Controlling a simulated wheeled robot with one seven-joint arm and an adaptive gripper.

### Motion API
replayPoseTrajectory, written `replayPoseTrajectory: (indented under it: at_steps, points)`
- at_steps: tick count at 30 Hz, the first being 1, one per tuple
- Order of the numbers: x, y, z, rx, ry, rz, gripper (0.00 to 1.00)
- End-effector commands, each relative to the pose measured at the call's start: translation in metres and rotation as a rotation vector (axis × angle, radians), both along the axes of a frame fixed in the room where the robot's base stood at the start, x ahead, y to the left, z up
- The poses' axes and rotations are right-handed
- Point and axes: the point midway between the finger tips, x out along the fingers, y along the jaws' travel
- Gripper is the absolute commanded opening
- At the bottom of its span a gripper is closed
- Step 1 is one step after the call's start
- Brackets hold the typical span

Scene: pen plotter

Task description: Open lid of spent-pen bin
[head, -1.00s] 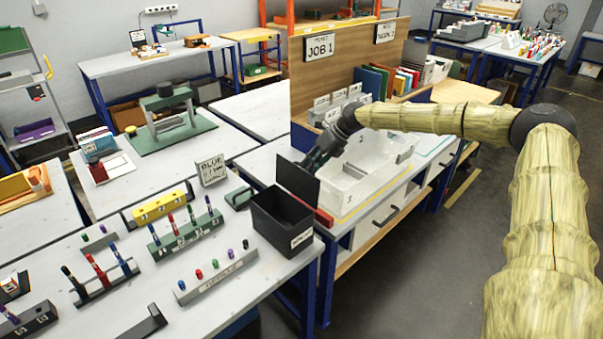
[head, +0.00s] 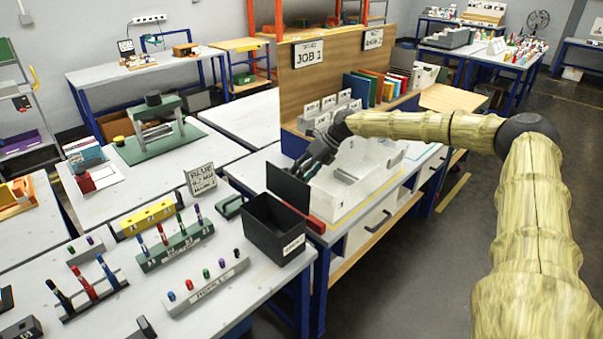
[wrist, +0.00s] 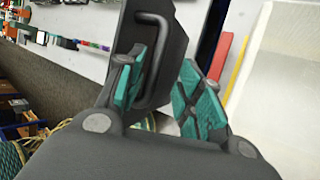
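The spent-pen bin is a black open-topped box (head: 277,232) with a white label, at the right end of the near table in the head view. Its black lid (head: 287,188) stands upright at the bin's far side, so the bin's mouth is uncovered. My gripper (head: 311,168) is behind the lid, partly hidden by it. In the wrist view the lid's dark face (wrist: 125,60) carries a bar handle (wrist: 165,50). My gripper (wrist: 168,92) has its green-padded fingers apart, with the handle close by the left finger. I cannot tell whether they touch.
A white tray (head: 345,195) lies beneath my arm, right of the lid, with a red block (head: 316,224) beside it. Pen racks (head: 180,246) and a yellow block (head: 147,218) stand left of the bin. A wooden board (head: 335,75) with folders rises behind.

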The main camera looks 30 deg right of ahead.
Motion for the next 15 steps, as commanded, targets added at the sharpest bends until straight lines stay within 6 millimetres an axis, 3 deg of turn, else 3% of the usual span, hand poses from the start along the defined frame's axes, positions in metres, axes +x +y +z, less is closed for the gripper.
replayPoseTrajectory:
  at_steps: [8, 15]
  points:
    - [-0.003, -0.005, -0.004, 0.0, 0.006, 0.0, 0.34]
    - [-0.004, -0.013, 0.008, 0.001, 0.003, -0.001, 0.34]
